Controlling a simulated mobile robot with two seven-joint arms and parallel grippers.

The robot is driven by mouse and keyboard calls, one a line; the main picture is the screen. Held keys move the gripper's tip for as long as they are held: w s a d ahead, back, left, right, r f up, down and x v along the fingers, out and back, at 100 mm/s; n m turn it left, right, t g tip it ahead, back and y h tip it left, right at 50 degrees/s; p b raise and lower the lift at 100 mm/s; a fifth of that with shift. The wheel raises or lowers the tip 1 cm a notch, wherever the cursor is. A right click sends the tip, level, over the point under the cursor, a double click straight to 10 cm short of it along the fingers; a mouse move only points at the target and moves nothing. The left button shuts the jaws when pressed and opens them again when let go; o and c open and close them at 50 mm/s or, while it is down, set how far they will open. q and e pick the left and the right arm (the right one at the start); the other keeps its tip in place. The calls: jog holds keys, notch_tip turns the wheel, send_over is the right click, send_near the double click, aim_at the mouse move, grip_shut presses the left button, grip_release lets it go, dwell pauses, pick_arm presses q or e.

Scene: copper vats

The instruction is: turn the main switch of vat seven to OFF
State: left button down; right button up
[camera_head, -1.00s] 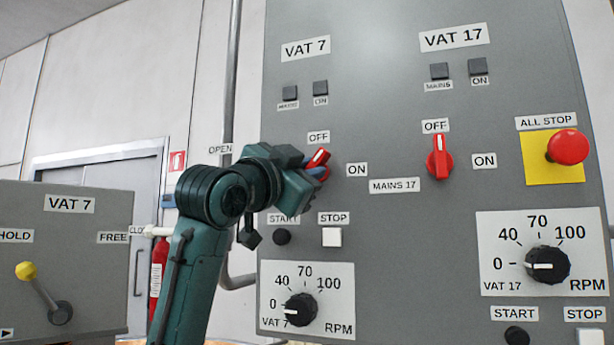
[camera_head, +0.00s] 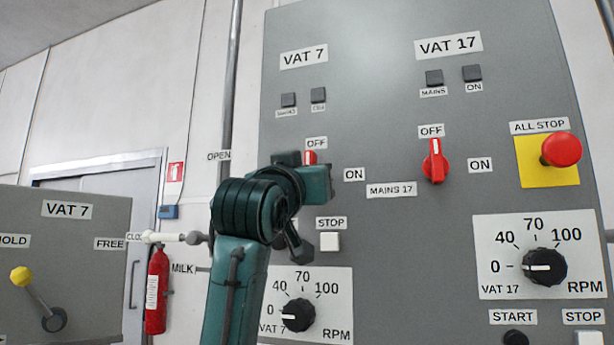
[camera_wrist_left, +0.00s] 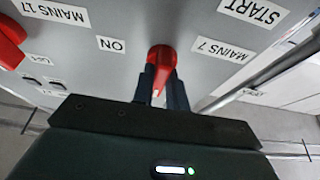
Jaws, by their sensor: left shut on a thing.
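The red main switch of vat seven (camera_head: 310,157) is on the grey panel under the OFF label (camera_head: 316,143). Only its top end shows in the head view, and it points up toward OFF; my gripper hides the rest. In the left wrist view the red switch (camera_wrist_left: 161,56) sits between the two dark fingers, near the MAINS 7 label (camera_wrist_left: 221,51). My left gripper (camera_wrist_left: 162,85) is shut on it. The ON label (camera_head: 354,175) is to the right of the gripper. My right gripper is in neither view.
The red vat 17 switch (camera_head: 435,162) is to the right, pointing up at OFF. The ALL STOP button (camera_head: 561,149) sticks out farther right. The white STOP button (camera_head: 330,242) and the vat 7 RPM knob (camera_head: 298,315) are below my gripper.

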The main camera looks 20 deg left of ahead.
pick_arm(q)
jog(key=shift+f, duration=0.1)
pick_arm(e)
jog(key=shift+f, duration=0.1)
pick_arm(q)
jog(key=c, duration=1.4)
grip_release()
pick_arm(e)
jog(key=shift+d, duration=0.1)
